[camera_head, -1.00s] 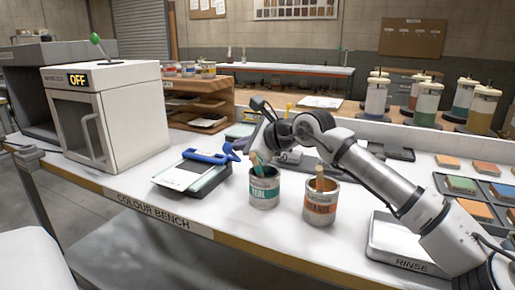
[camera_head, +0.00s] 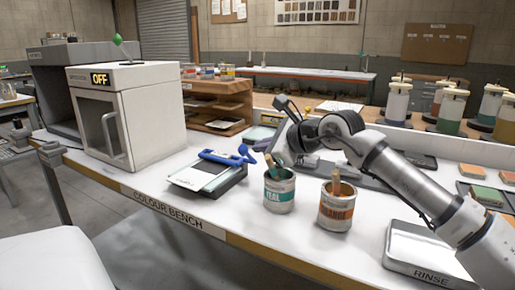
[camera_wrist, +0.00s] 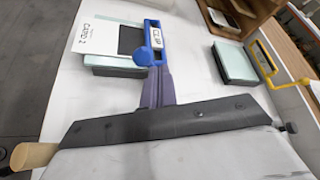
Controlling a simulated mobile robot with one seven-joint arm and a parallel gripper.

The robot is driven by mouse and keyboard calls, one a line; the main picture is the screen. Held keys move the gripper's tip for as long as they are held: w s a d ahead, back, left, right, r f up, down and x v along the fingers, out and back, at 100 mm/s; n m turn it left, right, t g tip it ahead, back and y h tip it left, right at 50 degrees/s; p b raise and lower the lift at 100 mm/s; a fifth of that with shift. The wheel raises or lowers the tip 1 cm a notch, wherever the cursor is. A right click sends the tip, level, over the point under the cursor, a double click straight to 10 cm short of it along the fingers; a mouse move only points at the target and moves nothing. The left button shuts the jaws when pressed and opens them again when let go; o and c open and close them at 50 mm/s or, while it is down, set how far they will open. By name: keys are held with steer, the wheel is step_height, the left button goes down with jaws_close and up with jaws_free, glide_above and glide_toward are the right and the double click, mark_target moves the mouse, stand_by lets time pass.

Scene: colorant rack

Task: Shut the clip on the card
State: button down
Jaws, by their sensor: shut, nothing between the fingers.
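The white card (camera_wrist: 95,38), marked CARD 2, lies on a dark and pale-green board (camera_wrist: 120,70) on the bench. The blue clip (camera_wrist: 155,36), labelled CLIP, runs along one end of the card, with a rounded blue knob (camera_wrist: 144,57) at its near end. In the head view the clip (camera_head: 222,158) lies across the card's far end, its blue lever (camera_head: 244,152) standing up at the right. I cannot tell whether the clip is fully closed. My gripper (camera_wrist: 157,76) is shut and empty, its fingertips close to the knob; I cannot tell if they touch.
A teal paint can (camera_head: 279,193) and an orange paint can (camera_head: 337,208), each with a stick, stand right of the board, near my arm. A white oven-like box (camera_head: 128,115) stands at the left. A rinse tray (camera_head: 425,250) lies at the front right.

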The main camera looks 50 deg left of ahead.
steer(key=v, duration=1.1)
steer(key=shift+d, duration=0.3)
steer(key=shift+r, duration=0.15)
